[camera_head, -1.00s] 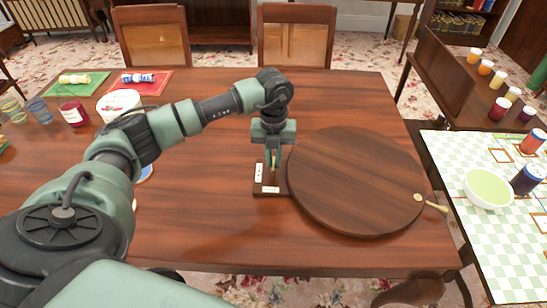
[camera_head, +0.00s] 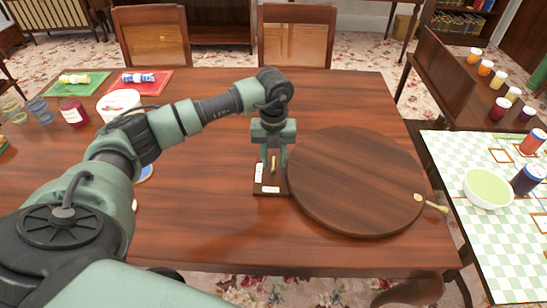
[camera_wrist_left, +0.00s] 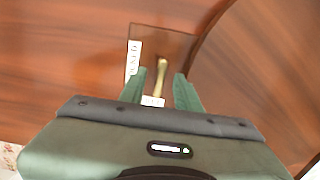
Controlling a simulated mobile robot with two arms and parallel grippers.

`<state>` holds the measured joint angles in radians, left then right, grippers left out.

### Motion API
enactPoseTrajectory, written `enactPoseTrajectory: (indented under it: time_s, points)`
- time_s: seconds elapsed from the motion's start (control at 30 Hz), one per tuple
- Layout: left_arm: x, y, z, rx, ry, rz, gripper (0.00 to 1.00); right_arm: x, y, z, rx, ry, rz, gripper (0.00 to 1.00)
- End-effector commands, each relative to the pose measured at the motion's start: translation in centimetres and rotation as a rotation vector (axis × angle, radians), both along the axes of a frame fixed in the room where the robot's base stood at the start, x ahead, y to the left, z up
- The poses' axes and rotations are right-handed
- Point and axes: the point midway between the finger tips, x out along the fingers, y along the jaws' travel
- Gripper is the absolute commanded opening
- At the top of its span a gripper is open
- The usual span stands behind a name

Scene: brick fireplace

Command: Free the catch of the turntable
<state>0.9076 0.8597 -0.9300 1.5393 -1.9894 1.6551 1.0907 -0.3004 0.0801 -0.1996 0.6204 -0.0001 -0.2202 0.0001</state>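The turntable (camera_head: 355,180) is a large round dark wood disc on the table, with a brass knob handle (camera_head: 432,204) at its right edge. The catch plate (camera_head: 262,190) is a small dark board at the disc's left edge, with two white labels. A brass lever (camera_wrist_left: 161,72) stands on the plate and also shows in the head view (camera_head: 273,161). My left gripper (camera_head: 273,155) points down over the plate. Its fingers are apart, one on each side of the lever, with gaps visible in the wrist view. The label text is too blurred to read surely. My right gripper is out of view.
A white tub (camera_head: 118,103), a red jar (camera_head: 73,112) and glasses stand at the table's left. Green (camera_head: 82,88) and red (camera_head: 139,87) mats lie behind them. A side table at right holds a green bowl (camera_head: 488,188) and cans. The table's front middle is clear.

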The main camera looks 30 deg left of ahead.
Motion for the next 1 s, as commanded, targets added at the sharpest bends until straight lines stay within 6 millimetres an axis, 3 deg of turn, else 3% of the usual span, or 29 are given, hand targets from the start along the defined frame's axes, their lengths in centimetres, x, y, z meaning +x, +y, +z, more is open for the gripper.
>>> enactPoseTrajectory:
  time_s: [0.5, 1.0]
  points:
    - [0.1, 0.1, 7.1, 0.001, -0.003, 0.001, 0.33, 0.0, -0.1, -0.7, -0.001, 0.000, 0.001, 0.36]
    - [0.0, 0.1, 7.8, 0.000, -0.001, 0.001, 0.33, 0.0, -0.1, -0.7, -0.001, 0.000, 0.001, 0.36]
